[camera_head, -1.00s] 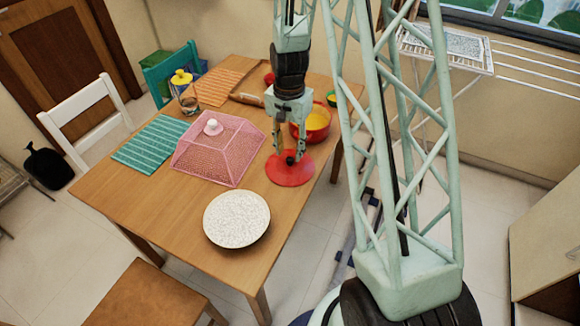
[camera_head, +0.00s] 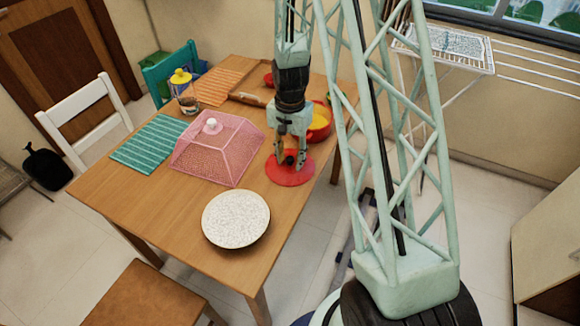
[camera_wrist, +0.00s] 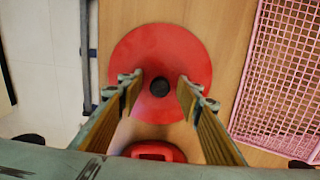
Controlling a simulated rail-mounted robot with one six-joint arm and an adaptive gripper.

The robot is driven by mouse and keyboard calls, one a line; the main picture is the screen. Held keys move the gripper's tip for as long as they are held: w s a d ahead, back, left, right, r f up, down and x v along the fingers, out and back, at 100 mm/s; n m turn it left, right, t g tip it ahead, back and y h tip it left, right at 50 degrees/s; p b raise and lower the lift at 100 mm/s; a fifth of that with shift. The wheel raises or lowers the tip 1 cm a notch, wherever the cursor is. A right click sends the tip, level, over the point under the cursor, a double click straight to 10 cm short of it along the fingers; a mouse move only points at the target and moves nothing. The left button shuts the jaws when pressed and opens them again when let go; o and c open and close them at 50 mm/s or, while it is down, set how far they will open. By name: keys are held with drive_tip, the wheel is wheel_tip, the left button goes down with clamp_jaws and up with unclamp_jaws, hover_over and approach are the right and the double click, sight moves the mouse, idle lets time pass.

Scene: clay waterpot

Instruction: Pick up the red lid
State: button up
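The red lid (camera_head: 283,172), a flat round disc with a black knob (camera_head: 290,159), lies on the wooden table near its right edge. My gripper (camera_head: 290,161) is directly over the lid, pointing down. In the wrist view, the red lid (camera_wrist: 190,45) fills the upper middle. My gripper (camera_wrist: 160,86) is open there, with one finger on each side of the black knob (camera_wrist: 159,87). Gaps show between the knob and both fingers. I cannot tell how far the fingertips are above the lid.
A red pot (camera_head: 320,119) with yellow contents stands just behind the lid. A pink mesh food cover (camera_head: 222,155) is to the left. A white speckled plate (camera_head: 236,218) lies in front. The wooden table (camera_head: 160,205) is bare at front left.

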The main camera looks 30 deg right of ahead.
sight(290, 158)
idle(0.4)
drive_tip(key=c, duration=1)
drive_tip(key=shift+r, duration=0.2)
drive_tip(key=shift+c, duration=0.3)
drive_tip(key=shift+r+p, duration=2.55)
drive_tip(key=shift+r, duration=2.25)
drive_tip(key=shift+w+d+r, duration=0.1)
